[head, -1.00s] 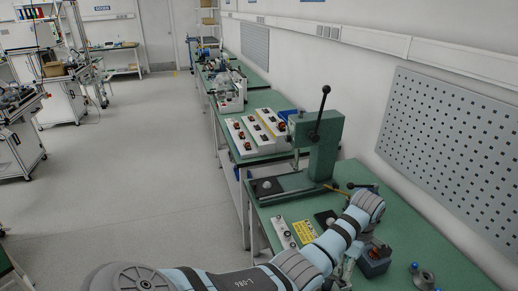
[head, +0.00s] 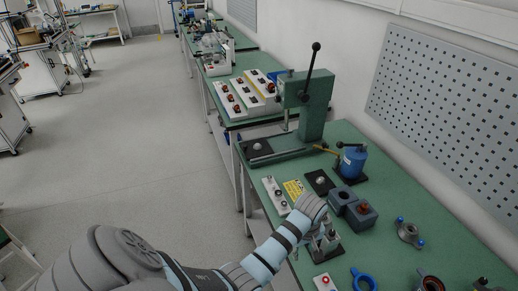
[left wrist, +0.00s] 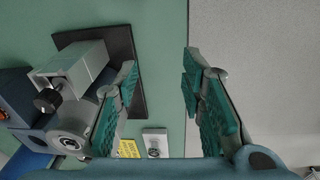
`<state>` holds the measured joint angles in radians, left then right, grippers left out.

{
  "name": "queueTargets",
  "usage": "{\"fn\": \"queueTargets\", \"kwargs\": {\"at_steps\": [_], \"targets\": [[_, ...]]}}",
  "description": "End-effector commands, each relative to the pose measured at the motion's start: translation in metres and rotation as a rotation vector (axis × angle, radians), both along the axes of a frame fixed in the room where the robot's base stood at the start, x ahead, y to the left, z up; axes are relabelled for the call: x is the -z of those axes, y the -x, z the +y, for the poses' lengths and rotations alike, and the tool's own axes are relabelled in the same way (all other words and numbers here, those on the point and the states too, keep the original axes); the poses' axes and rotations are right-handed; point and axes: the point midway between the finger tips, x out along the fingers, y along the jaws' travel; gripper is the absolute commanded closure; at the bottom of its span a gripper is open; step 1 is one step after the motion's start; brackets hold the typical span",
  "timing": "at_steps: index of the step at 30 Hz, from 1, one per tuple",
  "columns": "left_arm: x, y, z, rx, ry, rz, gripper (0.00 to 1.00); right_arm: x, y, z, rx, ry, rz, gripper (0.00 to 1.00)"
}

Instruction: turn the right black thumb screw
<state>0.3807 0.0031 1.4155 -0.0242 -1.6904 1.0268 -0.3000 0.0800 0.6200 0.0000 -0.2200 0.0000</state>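A black thumb screw (left wrist: 47,101) sticks out from a grey metal fixture (left wrist: 78,68) on a black base plate (left wrist: 124,50) at the left of the left wrist view. I cannot tell whether it is the right one; a second screw is not visible. My left gripper (left wrist: 161,58) is open and empty, its teal-padded fingers apart. Its left finger overlaps the fixture's edge in that view; I cannot tell whether they touch. In the head view the fixture (head: 327,243) is partly hidden by my left wrist and gripper (head: 318,228). My right gripper is not in view.
Two dark boxes (head: 361,216) and a blue canister (head: 352,161) stand behind the fixture. A green lever press (head: 316,110) stands farther back. A flanged part (head: 409,233) and a blue ring (head: 363,280) lie nearby on the green table (head: 385,195).

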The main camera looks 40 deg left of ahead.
Motion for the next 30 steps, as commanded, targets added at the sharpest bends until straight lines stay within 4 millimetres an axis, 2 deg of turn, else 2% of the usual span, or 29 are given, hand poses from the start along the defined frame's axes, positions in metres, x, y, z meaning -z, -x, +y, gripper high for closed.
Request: {"fn": "queueTargets", "kwargs": {"at_steps": [1, 6, 12, 21, 25, 30], "targets": [[0.011, 0.011, 0.003, 0.045, -0.009, -0.004, 0.64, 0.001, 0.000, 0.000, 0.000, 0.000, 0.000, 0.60], [0.042, 0.050, 0.013, 0.236, -0.049, -0.024, 0.64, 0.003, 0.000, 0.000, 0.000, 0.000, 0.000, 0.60], [0.086, 0.089, 0.021, 0.427, -0.087, -0.031, 0.64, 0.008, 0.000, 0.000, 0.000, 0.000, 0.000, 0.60], [0.165, 0.128, 0.027, 0.564, -0.103, -0.009, 0.64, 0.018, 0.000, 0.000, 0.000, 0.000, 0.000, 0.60], [0.188, 0.145, 0.029, 0.611, -0.110, -0.005, 0.64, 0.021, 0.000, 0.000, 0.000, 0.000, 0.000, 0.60], [0.202, 0.156, 0.030, 0.642, -0.114, -0.002, 0.64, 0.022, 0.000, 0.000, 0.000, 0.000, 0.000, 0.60]]}}
